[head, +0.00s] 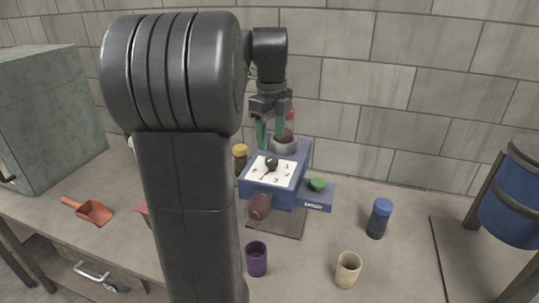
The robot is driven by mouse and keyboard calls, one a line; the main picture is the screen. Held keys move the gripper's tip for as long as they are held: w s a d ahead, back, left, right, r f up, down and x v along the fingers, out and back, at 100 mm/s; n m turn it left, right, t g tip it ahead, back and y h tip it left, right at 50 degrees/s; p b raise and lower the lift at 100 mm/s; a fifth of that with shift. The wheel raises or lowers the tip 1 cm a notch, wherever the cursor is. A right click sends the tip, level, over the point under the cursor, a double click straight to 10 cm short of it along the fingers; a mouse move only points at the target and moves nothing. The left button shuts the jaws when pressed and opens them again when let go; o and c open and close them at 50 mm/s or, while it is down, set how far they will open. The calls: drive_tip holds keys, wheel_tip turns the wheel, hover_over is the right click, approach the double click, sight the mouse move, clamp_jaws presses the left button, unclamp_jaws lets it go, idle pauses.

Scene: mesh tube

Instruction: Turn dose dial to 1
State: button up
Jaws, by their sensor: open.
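The dose dial (272,163) is a dark knob on the white sloped face (284,178) of a blue machine (303,155). Printed marks surround the knob, with a 3 legible at the lower edge and a mark like 1 at the right. A reddish pointer seems to aim to the lower left, but it is too small to be sure. My gripper (269,133) is open, its greenish fingers pointing down above and behind the dial, near the red-topped hopper (285,139). I cannot tell whether it touches anything.
A green button (317,184) sits on a blue side box. A dark red spout (260,206) projects in front, near a purple cup (256,259). A beige cup (347,270), blue-capped jar (379,218) and yellow-lidded jar (240,157) stand around. An orange scoop (93,211) lies left.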

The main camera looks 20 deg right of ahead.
sight(272, 159)
wheel_tip(272, 159, down, 6)
drive_tip(key=shift+s+f, duration=0.1)
drive_tip(key=shift+c, duration=0.4)
drive_tip(key=c, duration=0.9)
